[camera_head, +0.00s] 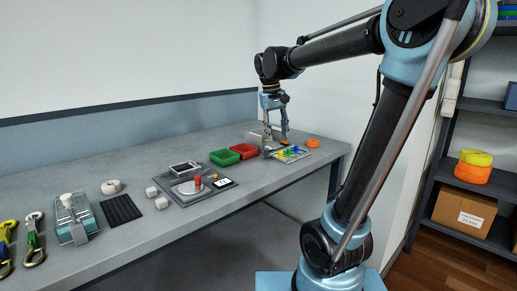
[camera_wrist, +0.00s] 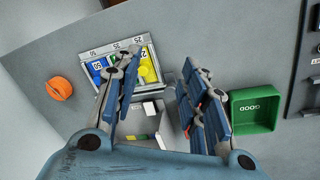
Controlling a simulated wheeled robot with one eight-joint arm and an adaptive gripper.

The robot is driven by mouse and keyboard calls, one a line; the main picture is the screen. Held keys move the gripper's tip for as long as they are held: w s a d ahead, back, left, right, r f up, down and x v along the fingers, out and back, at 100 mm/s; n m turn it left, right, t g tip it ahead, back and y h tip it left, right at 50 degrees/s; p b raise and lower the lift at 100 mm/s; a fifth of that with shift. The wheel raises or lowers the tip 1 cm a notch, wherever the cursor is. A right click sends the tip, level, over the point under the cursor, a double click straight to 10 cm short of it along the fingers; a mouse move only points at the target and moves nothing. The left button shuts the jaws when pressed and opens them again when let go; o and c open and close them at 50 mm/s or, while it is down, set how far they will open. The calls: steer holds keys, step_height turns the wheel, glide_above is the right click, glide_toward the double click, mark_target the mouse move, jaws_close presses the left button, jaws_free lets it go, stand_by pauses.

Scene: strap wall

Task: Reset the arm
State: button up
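My gripper (camera_head: 274,138) hangs fingers-down over the far right end of the grey bench, above the area between the red bin and the tray of coloured pieces. In the wrist view my gripper (camera_wrist: 162,60) has its two blue fingers spread apart with nothing seen held between them. A grey open box with small white blocks (camera_wrist: 140,128) shows below the gap. The fingers partly hide the tray with blue, green and yellow pieces.
The bench (camera_head: 140,225) holds a green bin (camera_head: 223,158), red bin (camera_head: 244,151), coloured-piece tray (camera_head: 290,155), orange object (camera_head: 313,143), grey fixture (camera_head: 190,190), black mat (camera_head: 121,210), and hooks with straps (camera_head: 33,240). A wall stands behind. Shelves (camera_head: 470,200) are at right.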

steer(key=s+d+f, duration=0.4)
steer(key=s+f, duration=0.3)
steer(key=s+d+f+m+t+y, duration=0.1)
steer(key=s+d+f, duration=0.3)
steer(key=s+f, duration=0.3)
steer(key=s+d+f+m, duration=0.1)
steer(key=s+d+f, duration=0.3)
steer(key=s+f, duration=0.3)
steer(key=shift+s+f+y, duration=0.25)
steer(key=shift+f+y, duration=0.05)
steer(key=shift+f, duration=0.45)
